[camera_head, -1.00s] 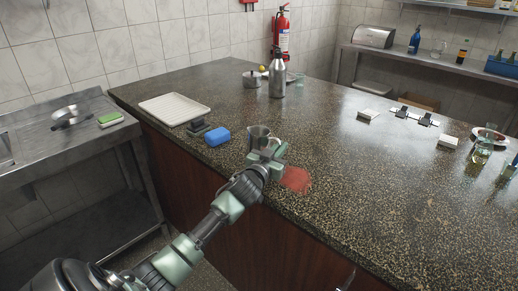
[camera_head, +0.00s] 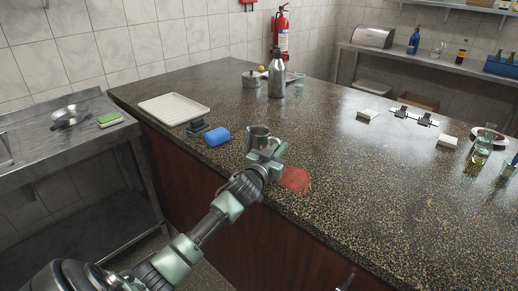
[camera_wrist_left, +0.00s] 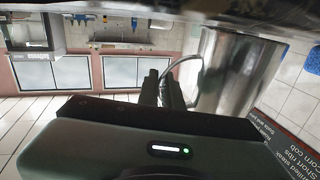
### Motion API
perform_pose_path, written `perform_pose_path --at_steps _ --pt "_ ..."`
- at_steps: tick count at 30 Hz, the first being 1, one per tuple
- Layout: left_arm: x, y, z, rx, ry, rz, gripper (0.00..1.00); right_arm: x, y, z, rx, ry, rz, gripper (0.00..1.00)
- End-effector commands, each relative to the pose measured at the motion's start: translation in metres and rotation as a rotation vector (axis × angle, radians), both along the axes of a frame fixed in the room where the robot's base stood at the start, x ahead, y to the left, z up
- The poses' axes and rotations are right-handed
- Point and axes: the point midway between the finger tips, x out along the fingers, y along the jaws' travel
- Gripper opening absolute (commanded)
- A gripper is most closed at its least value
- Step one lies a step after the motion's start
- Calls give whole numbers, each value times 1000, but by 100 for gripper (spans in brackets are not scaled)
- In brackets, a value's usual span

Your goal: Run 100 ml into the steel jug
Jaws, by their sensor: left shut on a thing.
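The steel jug (camera_head: 257,135) is near the counter's front edge in the head view, just beyond my left gripper (camera_head: 275,153). It looks upright; I cannot tell whether it rests on the counter or is a little above it. In the left wrist view the jug (camera_wrist_left: 238,72) is large and shiny on the right, with its curved handle (camera_wrist_left: 184,64) toward the fingers. My left gripper (camera_wrist_left: 162,88) is shut on the jug at that handle. The jug's inside is hidden.
A red patch (camera_head: 295,179) lies right of the gripper. A blue object (camera_head: 217,136), dark scale-like block (camera_head: 197,128) and white tray (camera_head: 172,108) are to the left. A steel bottle (camera_head: 277,78) and lidded pot (camera_head: 251,79) stand behind. The counter's middle is clear.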

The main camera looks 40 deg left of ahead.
Motion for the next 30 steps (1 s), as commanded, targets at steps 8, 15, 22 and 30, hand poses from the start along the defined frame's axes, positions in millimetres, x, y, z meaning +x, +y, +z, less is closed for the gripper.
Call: perform_pose_path --at_steps 8,15,22,30 --pt "0 1 5 2 -3 1 0 0 0 0 0 -1 0 0" --pt "0 0 34 5 -4 0 0 1 0 2 0 -1 1 0" --pt "0 0 97 6 -9 -1 0 1 0 2 0 -1 1 0" --pt "0 0 167 2 -7 1 0 1 0 1 0 -2 1 0"
